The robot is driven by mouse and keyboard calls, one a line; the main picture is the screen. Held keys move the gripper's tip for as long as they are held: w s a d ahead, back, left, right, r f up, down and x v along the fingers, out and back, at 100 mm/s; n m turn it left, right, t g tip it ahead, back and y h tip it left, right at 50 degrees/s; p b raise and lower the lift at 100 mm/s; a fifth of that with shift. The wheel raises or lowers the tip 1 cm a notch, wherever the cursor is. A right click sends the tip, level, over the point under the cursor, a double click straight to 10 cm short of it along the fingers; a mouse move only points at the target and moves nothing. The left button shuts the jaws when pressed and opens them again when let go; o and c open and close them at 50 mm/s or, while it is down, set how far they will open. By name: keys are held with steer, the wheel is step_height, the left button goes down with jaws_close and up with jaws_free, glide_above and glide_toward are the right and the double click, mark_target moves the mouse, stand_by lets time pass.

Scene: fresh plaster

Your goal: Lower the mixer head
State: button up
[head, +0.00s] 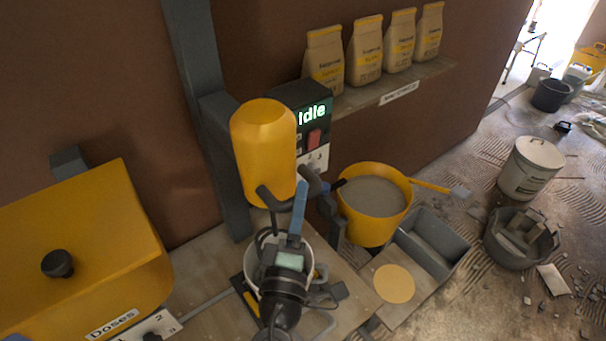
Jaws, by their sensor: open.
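The mixer head (263,150) is a yellow rounded cylinder held upright on a dark grey column (205,110). It hangs above the worktop, with dark parts below it. My gripper (288,192) reaches up from the lower middle, open, close to the lower end of the mixer head; whether it touches anything there I cannot tell. A blue bar (299,210) stands beside its fingers. A white bucket (308,262) is below, largely hidden by my gripper. A control box (314,135) behind the head shows a lit "Idle" and a red switch.
A yellow tub of grey material (375,228) and a grey bin (437,240) stand right of the worktop (215,262). A yellow "Doses" box (85,235) blocks the left. Paper bags (367,52) stand on a wall shelf. Buckets and rubble are on the floor at right.

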steer(key=x, duration=0.4)
steer(key=shift+w+p, duration=0.35)
steer(key=c, duration=0.9)
steer(key=shift+r, duration=0.15)
jaws_close()
